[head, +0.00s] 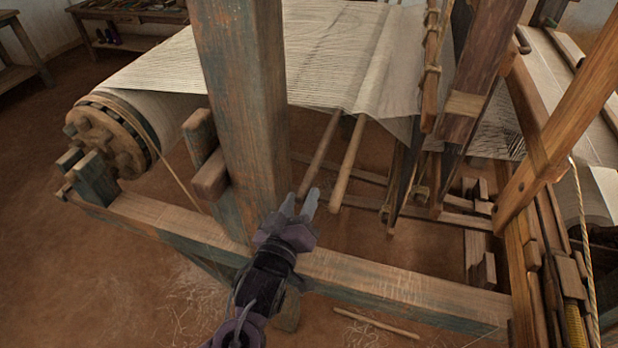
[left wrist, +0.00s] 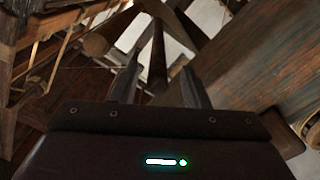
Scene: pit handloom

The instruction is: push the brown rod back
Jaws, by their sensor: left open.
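Two slanting rods hang under the cloth in the head view. The darker brown rod (head: 319,155) is on the left, and its lower end is close to my left fingertips. A lighter tan rod (head: 347,163) is just right of it. My left gripper (head: 299,204) is open, pointing up beside the thick post. In the left wrist view, a dark rod (left wrist: 158,55) shows beyond and between the spread fingers (left wrist: 160,82). A lighter round-ended rod (left wrist: 97,43) lies left of them. I cannot tell whether a finger touches the brown rod. My right gripper is out of view.
A thick weathered post (head: 245,100) stands close to my left gripper. A low frame beam (head: 400,285) runs below it. The pale cloth (head: 320,45) stretches overhead from the wooden roller (head: 110,135). Upright loom parts (head: 470,90) crowd the right. A loose stick (head: 375,322) lies on the floor.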

